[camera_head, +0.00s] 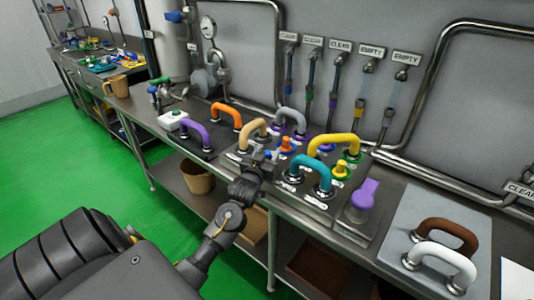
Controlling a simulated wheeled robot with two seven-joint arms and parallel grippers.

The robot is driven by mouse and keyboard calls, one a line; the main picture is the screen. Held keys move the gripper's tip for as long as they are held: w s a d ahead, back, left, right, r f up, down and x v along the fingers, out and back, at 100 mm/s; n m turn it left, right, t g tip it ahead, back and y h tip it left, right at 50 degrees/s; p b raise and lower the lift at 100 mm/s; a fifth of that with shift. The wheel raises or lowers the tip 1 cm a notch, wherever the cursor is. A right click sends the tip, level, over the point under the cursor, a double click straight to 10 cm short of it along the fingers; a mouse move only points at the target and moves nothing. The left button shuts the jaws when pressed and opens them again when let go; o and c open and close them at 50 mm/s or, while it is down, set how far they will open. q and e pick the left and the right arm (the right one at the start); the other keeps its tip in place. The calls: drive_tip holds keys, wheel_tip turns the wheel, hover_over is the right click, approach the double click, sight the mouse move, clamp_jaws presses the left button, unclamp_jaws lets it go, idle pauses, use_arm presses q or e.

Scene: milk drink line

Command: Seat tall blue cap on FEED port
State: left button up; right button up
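The ports carry coloured rings and handles, but no FEED label can be read, so I cannot tell which port is FEED. My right gripper is not in view.
Close around my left gripper stand a teal handle (313,168), a yellow handle (336,142), a tan handle (254,128) and an orange knob (287,145). A purple-topped piece (364,194) stands to the right. A grey board (432,216) bears brown and white handles.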

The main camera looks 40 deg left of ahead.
use_arm(q)
drive_tip(key=b+v, duration=0.1)
drive_tip(key=v, duration=0.9)
drive_tip(key=shift+s+b, duration=0.3)
drive_tip(key=shift+s, duration=0.05)
drive_tip(key=shift+d, duration=0.1)
idle(0.5)
